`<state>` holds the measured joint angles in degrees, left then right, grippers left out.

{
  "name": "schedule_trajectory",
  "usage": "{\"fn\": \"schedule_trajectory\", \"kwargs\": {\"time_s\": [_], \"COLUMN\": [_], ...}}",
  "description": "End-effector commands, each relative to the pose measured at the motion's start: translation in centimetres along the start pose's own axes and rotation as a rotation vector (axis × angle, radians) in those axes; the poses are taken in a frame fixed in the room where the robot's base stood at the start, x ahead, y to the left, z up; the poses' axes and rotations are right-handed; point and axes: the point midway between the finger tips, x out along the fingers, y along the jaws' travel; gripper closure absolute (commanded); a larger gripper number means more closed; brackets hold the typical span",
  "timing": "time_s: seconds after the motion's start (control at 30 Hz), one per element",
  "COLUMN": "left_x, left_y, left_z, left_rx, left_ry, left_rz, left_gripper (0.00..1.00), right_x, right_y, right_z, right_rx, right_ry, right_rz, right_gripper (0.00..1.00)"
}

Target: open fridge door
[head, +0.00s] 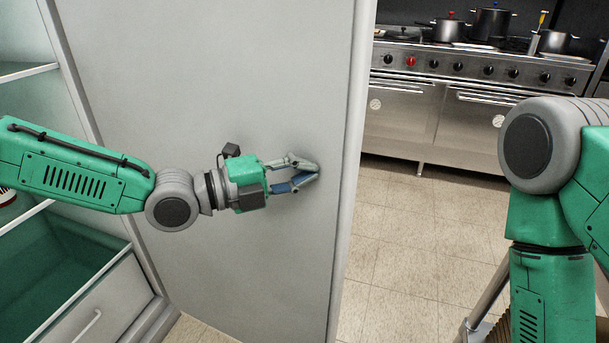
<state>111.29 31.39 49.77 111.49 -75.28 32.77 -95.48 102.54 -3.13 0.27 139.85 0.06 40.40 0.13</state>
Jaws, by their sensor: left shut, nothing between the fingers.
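The fridge door (235,60) is a large light-grey panel that stands swung open across the middle of the view. Its free edge is on the right. The fridge interior (25,120) shows at the left, with shelves and a green bin. My left gripper (312,170) is shut and empty, in front of the door face near its free edge. It looks close to the panel, but I cannot tell whether it touches. My right arm hangs at the right edge, and its gripper is out of the frame.
A steel stove (430,110) with pots (490,22) on top stands behind the door at the back right. The tiled floor (390,240) between door and stove is clear. A drawer (95,310) with a handle is at the lower left.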

Motion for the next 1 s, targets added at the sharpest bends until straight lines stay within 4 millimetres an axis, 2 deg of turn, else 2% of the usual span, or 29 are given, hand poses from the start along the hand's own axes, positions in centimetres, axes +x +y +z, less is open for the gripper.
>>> {"fn": "schedule_trajectory", "kwargs": {"time_s": [0.3,0.57,0.7,1.0], "left_x": [6.7,10.0,10.6,10.9], "left_y": [0.4,0.1,-0.2,-0.2], "left_z": [6.4,11.3,12.4,12.4], "left_rx": [0.008,0.006,0.004,0.003], "left_ry": [-0.15,-0.255,-0.278,-0.28], "left_rz": [0.008,0.002,-0.004,-0.003], "left_gripper": [1.0,1.0,1.0,1.0], "right_x": [2.4,3.4,3.5,3.5], "right_y": [0.0,0.0,0.0,0.0], "right_z": [0.1,0.2,0.2,0.2], "right_rx": [0.0,0.0,0.0,0.0], "right_ry": [0.0,-0.001,0.0,0.0], "right_rz": [0.0,0.0,0.0,0.0], "right_gripper": [0.6,0.6,0.6,0.6]}}
